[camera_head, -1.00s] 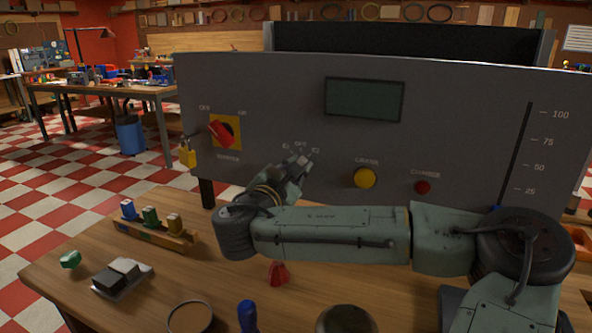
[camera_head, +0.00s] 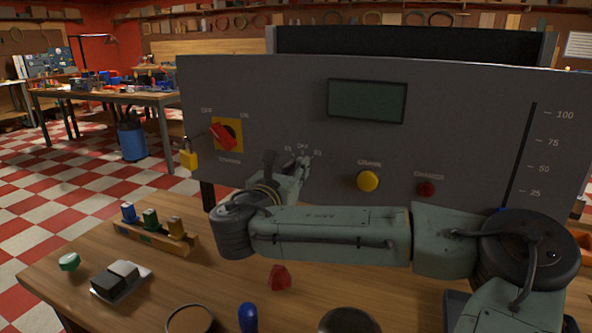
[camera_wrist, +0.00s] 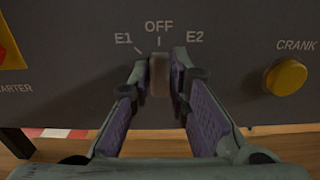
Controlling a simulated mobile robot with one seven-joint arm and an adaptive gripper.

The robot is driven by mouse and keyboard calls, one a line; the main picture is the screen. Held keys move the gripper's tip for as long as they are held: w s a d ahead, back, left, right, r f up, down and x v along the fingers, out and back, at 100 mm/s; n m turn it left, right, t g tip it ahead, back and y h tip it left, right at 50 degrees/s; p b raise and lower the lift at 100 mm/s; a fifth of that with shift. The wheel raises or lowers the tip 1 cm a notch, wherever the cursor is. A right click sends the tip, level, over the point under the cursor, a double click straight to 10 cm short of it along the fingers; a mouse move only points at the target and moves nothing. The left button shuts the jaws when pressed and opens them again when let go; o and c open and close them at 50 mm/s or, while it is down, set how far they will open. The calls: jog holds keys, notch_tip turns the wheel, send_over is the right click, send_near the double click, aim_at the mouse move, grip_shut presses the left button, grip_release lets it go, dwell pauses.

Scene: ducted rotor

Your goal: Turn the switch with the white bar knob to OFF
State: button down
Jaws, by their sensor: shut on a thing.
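The switch's white bar knob (camera_wrist: 159,76) shows in the wrist view between my fingertips, under the printed labels E1, OFF and E2. Its upper end stands upright and lines up with the OFF mark. My gripper (camera_wrist: 160,80) is shut on the knob, one finger on each side. In the head view my gripper (camera_head: 300,168) is at the grey panel (camera_head: 280,100), just below the OFF label. There my gripper hides most of the knob.
A yellow CRANK button (camera_head: 368,181) and a red button (camera_head: 426,189) are right of the switch. A red rotary switch (camera_head: 223,137) with a yellow padlock (camera_head: 189,159) is to the left. Below, the wooden table (camera_head: 230,275) holds several loose parts.

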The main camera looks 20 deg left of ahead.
dwell(0.5)
jog(key=c, duration=1.5)
grip_release()
jog(key=shift+s, duration=0.1)
jog(key=s, duration=1.1)
jog(key=shift+s+a, duration=0.2)
jog(key=shift+s, duration=0.2)
